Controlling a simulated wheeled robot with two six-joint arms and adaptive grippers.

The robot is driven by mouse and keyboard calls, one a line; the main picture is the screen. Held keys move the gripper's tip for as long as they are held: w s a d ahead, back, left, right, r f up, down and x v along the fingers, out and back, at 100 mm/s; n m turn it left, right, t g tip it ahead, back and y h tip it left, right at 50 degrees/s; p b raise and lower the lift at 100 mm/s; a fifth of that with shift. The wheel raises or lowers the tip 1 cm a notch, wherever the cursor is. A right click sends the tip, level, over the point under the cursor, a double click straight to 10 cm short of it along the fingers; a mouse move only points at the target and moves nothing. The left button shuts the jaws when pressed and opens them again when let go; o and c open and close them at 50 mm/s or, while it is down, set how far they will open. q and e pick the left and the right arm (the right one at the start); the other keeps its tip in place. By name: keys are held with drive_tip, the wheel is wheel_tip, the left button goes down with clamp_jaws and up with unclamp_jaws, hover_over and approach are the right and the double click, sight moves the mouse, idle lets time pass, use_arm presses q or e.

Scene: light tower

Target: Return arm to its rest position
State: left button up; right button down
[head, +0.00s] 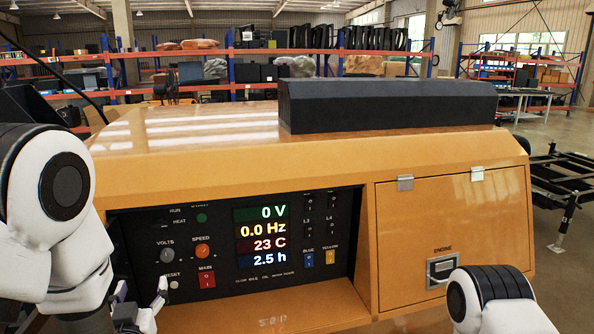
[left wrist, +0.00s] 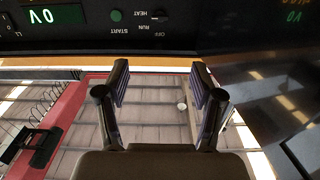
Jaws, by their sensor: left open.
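My left gripper (head: 140,298) is low at the left of the control panel, near the RESET button (head: 174,285) in the picture. In the left wrist view my left gripper (left wrist: 162,88) is open, with nothing between its fingers. The black control panel (head: 225,280) has lit readouts of 0 V, 0.0 Hz, 23 C and 2.5 h. In the left wrist view the panel (left wrist: 185,30) appears upside down beyond the fingertips. My right arm (head: 495,302) shows at the lower right, but its gripper is out of view.
The yellow light tower housing (head: 450,215) fills the middle, with a closed ENGINE door (head: 410,275) at right. A dark box-shaped bar (head: 390,105) lies on top. Shelves (head: 270,70) stand far behind. A black trailer frame (head: 565,180) stands on the floor at right.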

use_arm(q)
drive_tip(key=s+f+g+h, duration=0.1)
drive_tip(key=s+f+g, duration=0.4)
drive_tip(key=f, duration=0.9)
drive_tip(key=s+f+g+h, duration=0.1)
drive_tip(key=s+f+g, duration=0.2)
drive_tip(key=s+f, duration=0.75)
drive_tip(key=s+d+f+m+g+h, duration=0.2)
drive_tip(key=s+d+f+g, duration=0.2)
drive_tip(key=s+f+g, duration=0.5)
drive_tip(key=s+f, duration=0.3)
drive_tip(key=s, duration=0.2)
drive_tip(key=shift+s+f+h, duration=0.15)
drive_tip(key=shift+s+h, duration=0.05)
drive_tip(key=shift+h, duration=0.1)
use_arm(e)
drive_tip(key=shift+w, duration=0.15)
use_arm(q)
drive_tip(key=shift+w+a, duration=0.1)
